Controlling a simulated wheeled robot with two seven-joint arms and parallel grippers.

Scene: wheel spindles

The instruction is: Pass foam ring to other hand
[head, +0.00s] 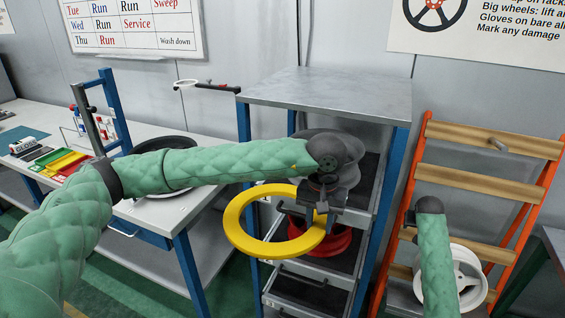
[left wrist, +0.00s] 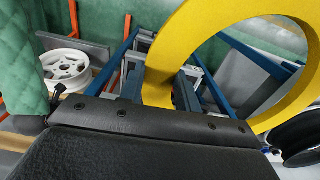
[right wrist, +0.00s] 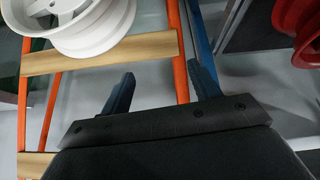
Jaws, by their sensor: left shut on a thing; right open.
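The yellow foam ring (head: 243,237) is held out flat in front of the grey drawer cabinet. My left gripper (head: 320,218) is shut on the ring's right side in the head view. In the left wrist view the ring (left wrist: 215,22) rises from between the fingers of my left gripper (left wrist: 160,92). My right gripper (right wrist: 163,88) is open and empty in the right wrist view, with its fingers spread apart. In the head view it is mostly hidden behind my right forearm, to the right of the ring and apart from it.
A wooden-slat rack with an orange frame (head: 494,148) stands at the right, with a white wheel (head: 470,275) on it. A red wheel (head: 330,243) sits in the grey cabinet (head: 330,95) behind the ring. A workbench (head: 150,213) with a dark wheel and coloured trays stands at the left.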

